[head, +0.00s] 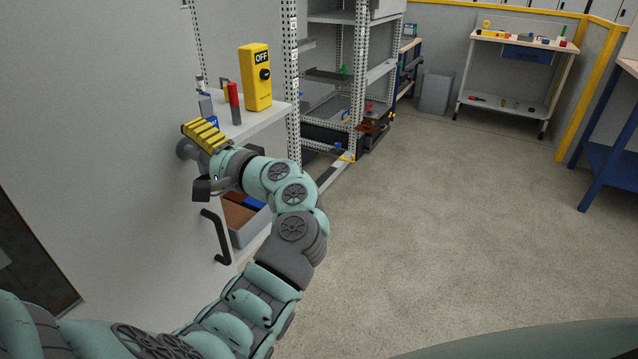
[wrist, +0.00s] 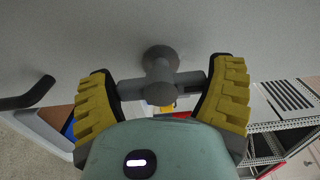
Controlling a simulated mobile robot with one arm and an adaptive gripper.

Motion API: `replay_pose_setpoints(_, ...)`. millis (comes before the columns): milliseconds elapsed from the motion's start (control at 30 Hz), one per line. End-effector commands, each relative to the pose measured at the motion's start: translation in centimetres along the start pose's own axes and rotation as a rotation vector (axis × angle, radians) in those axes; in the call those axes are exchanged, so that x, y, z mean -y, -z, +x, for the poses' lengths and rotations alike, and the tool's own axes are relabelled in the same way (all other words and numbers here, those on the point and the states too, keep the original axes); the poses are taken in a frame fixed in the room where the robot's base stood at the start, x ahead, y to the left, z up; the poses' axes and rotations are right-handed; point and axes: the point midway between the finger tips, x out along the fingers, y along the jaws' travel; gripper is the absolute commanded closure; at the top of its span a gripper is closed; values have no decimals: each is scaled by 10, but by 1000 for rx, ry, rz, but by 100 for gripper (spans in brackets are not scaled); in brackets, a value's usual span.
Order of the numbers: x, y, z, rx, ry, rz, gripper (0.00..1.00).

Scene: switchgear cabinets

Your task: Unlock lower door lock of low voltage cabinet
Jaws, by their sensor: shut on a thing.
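A pale grey cabinet door (head: 120,170) fills the left of the head view. A grey lock with a round base and a T-shaped handle (wrist: 160,82) stands out from the door in the wrist view. In the head view its round base (head: 185,150) shows beside my gripper (head: 203,140), which hides the rest. In the wrist view my gripper (wrist: 162,88) has its yellow padded fingers on both sides of the T-shaped handle, shut on its crossbar. The crossbar runs across between the fingers, almost level in that view.
A black door handle (head: 217,237) sits just below the lock and also shows at the left of the wrist view (wrist: 27,94). A shelf to the right holds a yellow OFF box (head: 256,77) and a red-topped tool (head: 233,102). The floor (head: 430,220) to the right is clear.

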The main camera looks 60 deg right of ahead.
Motion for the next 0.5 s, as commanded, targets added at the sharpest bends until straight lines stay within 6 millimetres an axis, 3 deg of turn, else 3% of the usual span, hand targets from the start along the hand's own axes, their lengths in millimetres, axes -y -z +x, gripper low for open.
replay_pose_setpoints(467, 0, 1, -1, -2, -1, -17, 53)
replay_pose_setpoints(500, 0, 1, -1, -2, -1, -17, 14)
